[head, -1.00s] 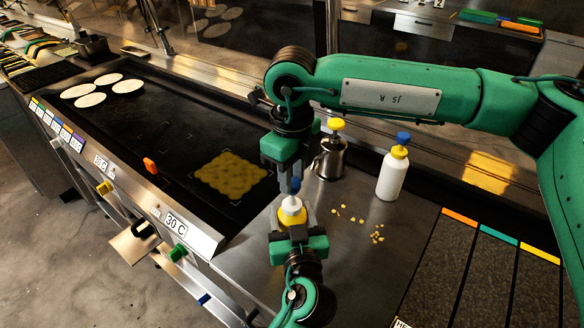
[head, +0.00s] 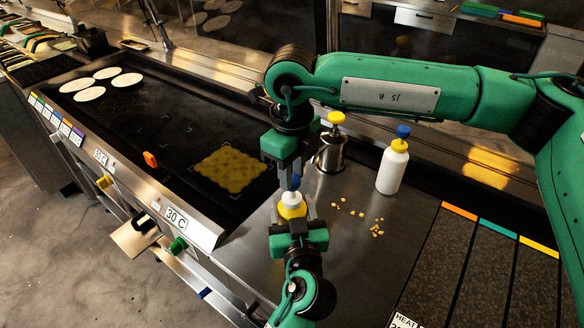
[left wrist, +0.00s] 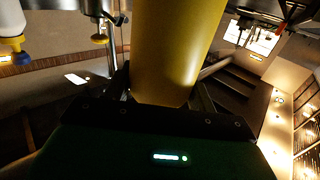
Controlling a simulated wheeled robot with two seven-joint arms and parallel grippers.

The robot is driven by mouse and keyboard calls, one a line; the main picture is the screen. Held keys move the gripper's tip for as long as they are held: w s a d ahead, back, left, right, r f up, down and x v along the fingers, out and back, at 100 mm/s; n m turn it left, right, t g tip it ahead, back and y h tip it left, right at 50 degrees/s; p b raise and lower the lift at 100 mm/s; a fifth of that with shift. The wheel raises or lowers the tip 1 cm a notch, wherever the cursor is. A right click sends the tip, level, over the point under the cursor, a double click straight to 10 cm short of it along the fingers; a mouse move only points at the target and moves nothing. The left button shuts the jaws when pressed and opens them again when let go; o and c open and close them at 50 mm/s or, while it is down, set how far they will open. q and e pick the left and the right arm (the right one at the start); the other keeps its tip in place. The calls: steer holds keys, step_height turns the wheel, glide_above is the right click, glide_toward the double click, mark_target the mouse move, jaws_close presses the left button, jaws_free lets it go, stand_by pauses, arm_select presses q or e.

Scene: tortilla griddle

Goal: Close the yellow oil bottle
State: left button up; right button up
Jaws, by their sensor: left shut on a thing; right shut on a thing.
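The yellow oil bottle (head: 291,210) with its white top (head: 292,198) stands upright over the steel counter in the head view. My left gripper (head: 298,226), coming from the bottom, is shut on its body. The bottle's yellow body (left wrist: 175,50) fills the middle of the left wrist view. My right gripper (head: 289,172) reaches down from above and is shut on a small blue cap (head: 295,183). The cap is right above the white top. I cannot tell whether it touches or is seated, as the fingers partly hide it.
A white bottle (head: 391,172) with a yellow collar and blue cap stands to the right. A metal jug (head: 330,155) with a yellow top is behind. Yellow crumbs (head: 376,227) lie on the counter. The griddle (head: 150,125) with tortillas is at left.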

steer(key=shift+f, duration=0.2)
steer(key=o, duration=1)
arm_select(q)
steer(key=o, duration=1.5)
steer(key=shift+c, duration=0.2)
arm_select(e)
step_height(320, 180, up, 12)
steer(key=shift+f, duration=0.1)
